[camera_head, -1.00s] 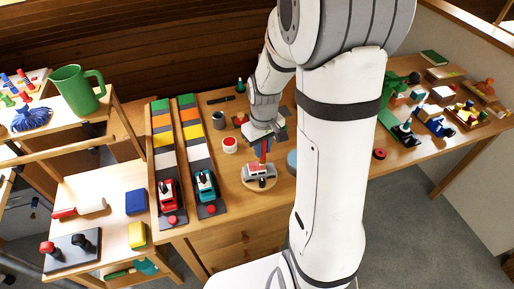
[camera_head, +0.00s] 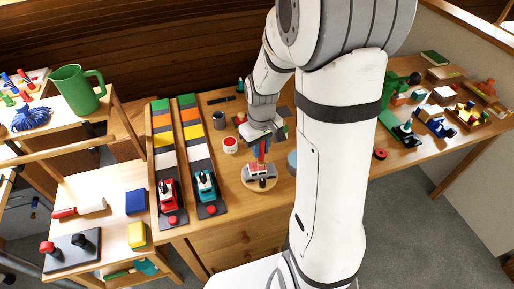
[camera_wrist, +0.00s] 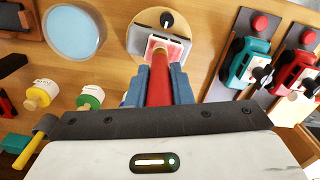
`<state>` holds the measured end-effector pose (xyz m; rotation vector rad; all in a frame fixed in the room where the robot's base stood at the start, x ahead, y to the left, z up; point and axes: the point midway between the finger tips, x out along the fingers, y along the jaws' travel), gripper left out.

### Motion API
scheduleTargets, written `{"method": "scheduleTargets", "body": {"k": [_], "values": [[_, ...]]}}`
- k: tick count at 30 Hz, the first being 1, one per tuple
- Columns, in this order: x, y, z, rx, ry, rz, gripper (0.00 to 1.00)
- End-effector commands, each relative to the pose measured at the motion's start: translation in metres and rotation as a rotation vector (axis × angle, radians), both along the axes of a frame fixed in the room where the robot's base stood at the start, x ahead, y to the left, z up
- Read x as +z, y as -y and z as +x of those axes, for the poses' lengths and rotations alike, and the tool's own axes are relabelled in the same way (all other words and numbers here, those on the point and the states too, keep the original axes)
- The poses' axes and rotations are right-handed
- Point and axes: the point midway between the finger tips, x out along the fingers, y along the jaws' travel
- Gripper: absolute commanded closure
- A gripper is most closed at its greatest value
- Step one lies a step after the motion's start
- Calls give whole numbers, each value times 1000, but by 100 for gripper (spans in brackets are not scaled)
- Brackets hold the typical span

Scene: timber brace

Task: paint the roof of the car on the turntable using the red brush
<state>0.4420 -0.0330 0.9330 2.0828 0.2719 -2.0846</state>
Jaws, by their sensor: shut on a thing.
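My gripper (camera_wrist: 160,72) is shut on the red handle of the red brush (camera_wrist: 159,90), between its two blue-grey fingers. It also shows in the head view (camera_head: 262,141), above the car, with the brush (camera_head: 263,152) pointing down. The small car (camera_head: 260,171) stands on the round wooden turntable (camera_head: 247,181). In the wrist view the brush end is over the car roof (camera_wrist: 177,46), which shows red and pale patches. The brush's tip is hidden there, so I cannot tell whether it touches the roof. The turntable (camera_wrist: 137,36) shows around the car.
A red-and-white paint pot (camera_head: 230,145) stands left of my gripper. A blue round thing (camera_wrist: 73,32) lies beside the turntable. Two dark strips with a red car (camera_head: 168,192) and a teal car (camera_head: 205,185) lie to the left.

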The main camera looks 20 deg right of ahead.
Motion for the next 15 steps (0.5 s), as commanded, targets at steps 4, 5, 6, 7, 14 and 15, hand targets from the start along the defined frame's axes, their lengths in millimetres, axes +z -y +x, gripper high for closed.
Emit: {"method": "scheduleTargets", "body": {"k": [4, 5, 6, 7, 14, 15], "values": [[1, 13, -1, -2, 1, 0, 100], [1, 14, -1, -1, 1, 0, 100], [1, 16, -1, -1, 1, 0, 100], [2, 16, -2, 0, 1, 0, 100], [1, 4, 0, 3, 1, -1, 100], [0, 0, 0, 4, 2, 0, 100]]}}
